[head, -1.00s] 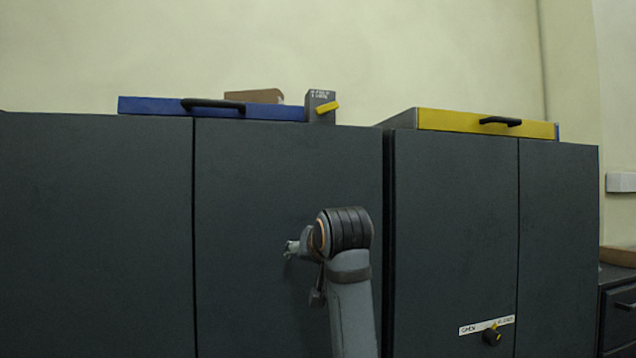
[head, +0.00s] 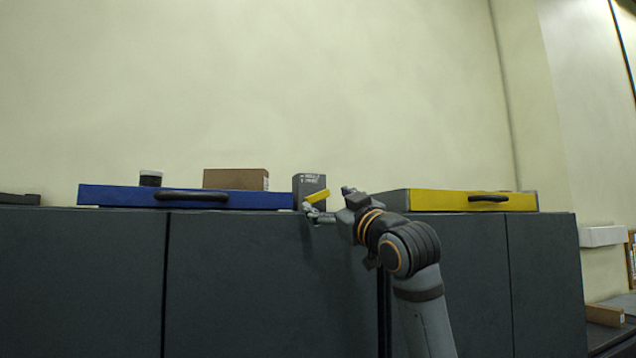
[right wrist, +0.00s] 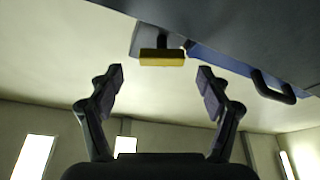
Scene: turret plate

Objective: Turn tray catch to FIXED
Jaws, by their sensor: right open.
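The tray catch is a small grey block (head: 309,184) with white lettering too small to read. It stands at the right end of the blue tray (head: 120,196), on top of the dark cabinet. Its yellow lever (head: 317,197) slants up to the right in the head view. My right gripper (head: 330,204) is open and empty, right by the lever. In the right wrist view the yellow lever (right wrist: 162,58) appears just beyond the gap between the open fingertips (right wrist: 160,74), and neither finger visibly touches it. My left gripper is not in view.
A yellow-fronted tray (head: 430,201) with a black handle sits to the right on the cabinet top (head: 260,225). A brown box (head: 235,179) and a small dark-and-white item (head: 151,178) show behind the blue tray. The blue tray's black handle (head: 191,196) projects at its front.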

